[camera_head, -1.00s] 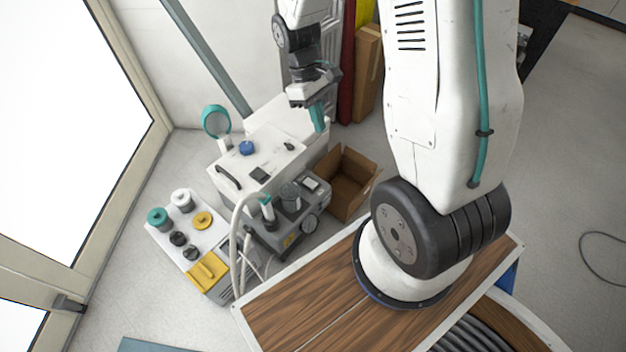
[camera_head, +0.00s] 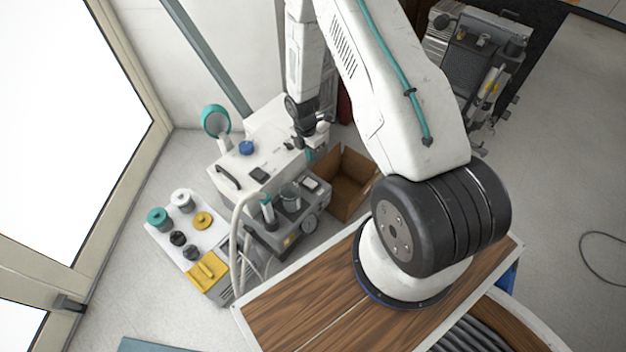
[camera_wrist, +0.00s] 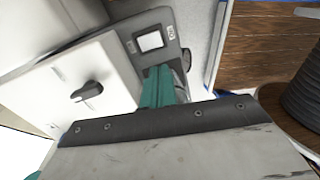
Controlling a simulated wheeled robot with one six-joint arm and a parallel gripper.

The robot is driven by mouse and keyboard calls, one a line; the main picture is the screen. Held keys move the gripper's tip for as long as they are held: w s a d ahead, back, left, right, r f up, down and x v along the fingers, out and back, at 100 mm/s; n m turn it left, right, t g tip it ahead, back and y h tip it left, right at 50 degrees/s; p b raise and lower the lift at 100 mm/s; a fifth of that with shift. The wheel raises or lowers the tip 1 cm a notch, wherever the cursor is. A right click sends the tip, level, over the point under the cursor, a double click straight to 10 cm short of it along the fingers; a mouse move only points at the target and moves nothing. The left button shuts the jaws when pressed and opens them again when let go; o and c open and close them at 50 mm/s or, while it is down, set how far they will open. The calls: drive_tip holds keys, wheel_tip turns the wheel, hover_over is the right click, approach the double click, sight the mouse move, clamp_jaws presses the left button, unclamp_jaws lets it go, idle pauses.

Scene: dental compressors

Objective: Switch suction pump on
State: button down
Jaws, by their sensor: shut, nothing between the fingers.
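A grey pump unit (camera_head: 285,232) with a round gauge, a clear jar and a teal-topped part stands on the floor before a white cabinet (camera_head: 232,160). No label I can read says which is the suction pump. The grey unit's panel with a pale square (camera_head: 311,184) also shows in the wrist view (camera_wrist: 150,41). A black rotary knob (camera_wrist: 90,92) sits on the white cabinet's top. My gripper (camera_head: 310,154) is over the cabinet's right end. In the wrist view its teal fingers (camera_wrist: 158,72) are shut and empty, overlapping the panel's lower edge; contact is unclear.
An open cardboard box (camera_head: 347,184) stands right of the grey unit. A white tray (camera_head: 160,232) with several jars and a yellow item is at left. Pale hoses (camera_head: 236,240) run down beside the unit. A wood-topped surface (camera_head: 300,312) is in front.

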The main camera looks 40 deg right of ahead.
sight(314, 185)
drive_tip(key=shift+w+n, duration=0.1)
drive_tip(key=shift+n, duration=0.3)
drive_tip(key=f, duration=0.4)
drive_tip(key=s+f, duration=0.1)
drive_tip(key=f, duration=0.9)
drive_tip(key=shift+s+d, duration=0.2)
drive_tip(key=shift+s, duration=0.1)
